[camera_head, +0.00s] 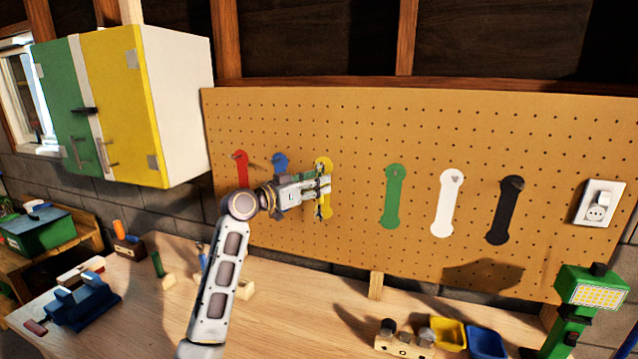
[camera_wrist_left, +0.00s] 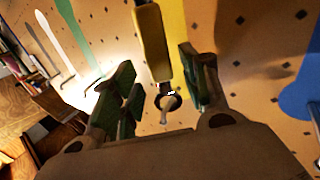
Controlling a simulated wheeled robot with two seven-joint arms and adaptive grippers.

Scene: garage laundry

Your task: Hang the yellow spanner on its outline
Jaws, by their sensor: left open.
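The yellow spanner (camera_wrist_left: 152,42) lies against the yellow outline (camera_head: 322,163) on the pegboard, its handle pointing down the board. In the left wrist view, which is turned over, its dark ring end (camera_wrist_left: 170,101) is at a pale peg (camera_wrist_left: 164,117); the ring appears to be around the peg, but the dark view leaves this unsure. My left gripper (camera_head: 325,186) is at the outline and covers its middle in the head view. In the wrist view its green-padded fingers (camera_wrist_left: 160,88) are open on either side of the spanner, with gaps visible. My right gripper is out of view.
Red (camera_head: 241,170), blue (camera_head: 280,163), green (camera_head: 392,196), white (camera_head: 446,203) and black (camera_head: 504,211) outlines share the pegboard (camera_head: 470,120). A green lamp (camera_head: 572,315) and small bins (camera_head: 448,333) stand at the bench's right. A cabinet (camera_head: 125,105) hangs upper left.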

